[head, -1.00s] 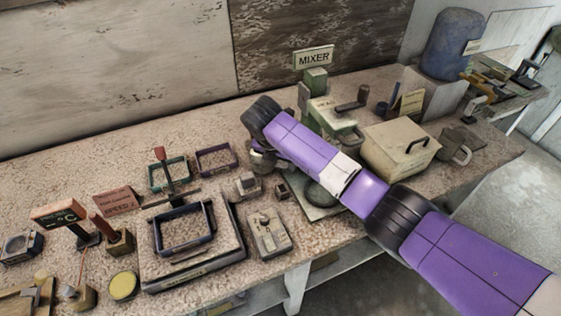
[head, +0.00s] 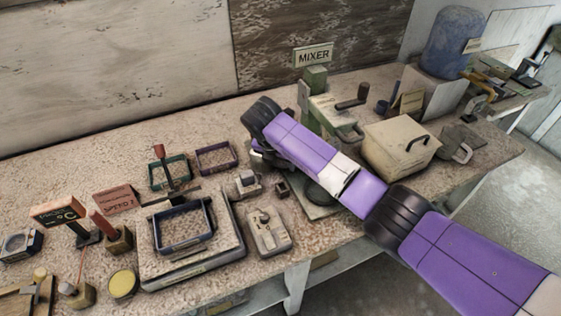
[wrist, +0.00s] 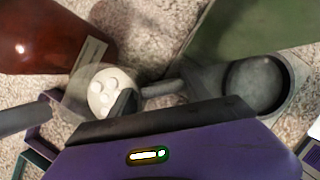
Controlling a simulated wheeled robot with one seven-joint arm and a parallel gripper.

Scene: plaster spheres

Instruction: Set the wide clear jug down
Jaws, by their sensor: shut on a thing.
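My gripper (wrist: 125,105) is low over the bench, in front of the mixer (head: 325,112), and shut. In the wrist view a round pale vessel with white lumps in it, which I take for the wide clear jug (wrist: 99,88), is at the fingertips. Its clear wall is hard to make out. In the head view my wrist and arm hide most of it, so I cannot tell whether its base touches the bench.
A round grey dish (wrist: 257,84) lies right of the gripper in the wrist view, and a glossy red-brown thing (wrist: 45,40) is at upper left. Left of my arm are a green tray (head: 168,172) and a purple tray (head: 215,158). A beige box (head: 400,148) stands to the right.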

